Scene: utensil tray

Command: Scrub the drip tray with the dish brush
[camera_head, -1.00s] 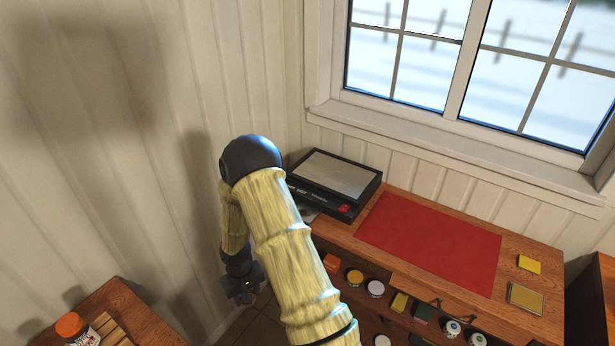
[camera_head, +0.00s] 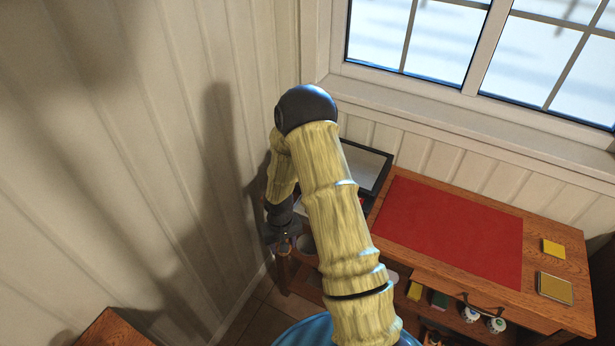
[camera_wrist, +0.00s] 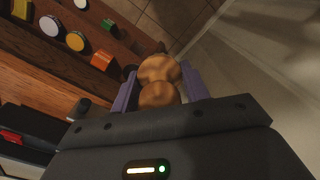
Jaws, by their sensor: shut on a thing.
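My gripper (camera_wrist: 158,88) is shut on a rounded light-brown wooden thing (camera_wrist: 158,70), which looks like part of the dish brush. It sits between the two purple fingers in the wrist view. Any bristles are hidden. In the head view my gripper (camera_head: 285,240) hangs at the left end of the wooden desk, low beside the wall. A black device with a pale grey top plate (camera_head: 368,162) stands on the desk's left end, partly behind my arm. I cannot tell whether it holds the drip tray; no other drip tray is clearly visible.
A red mat (camera_head: 450,230) covers the desk middle. Yellow sponge-like pads (camera_head: 553,248) lie at the right end. Below, a shelf holds an orange block (camera_wrist: 101,60) and several round lids (camera_wrist: 75,41). The wall is close to my gripper's left.

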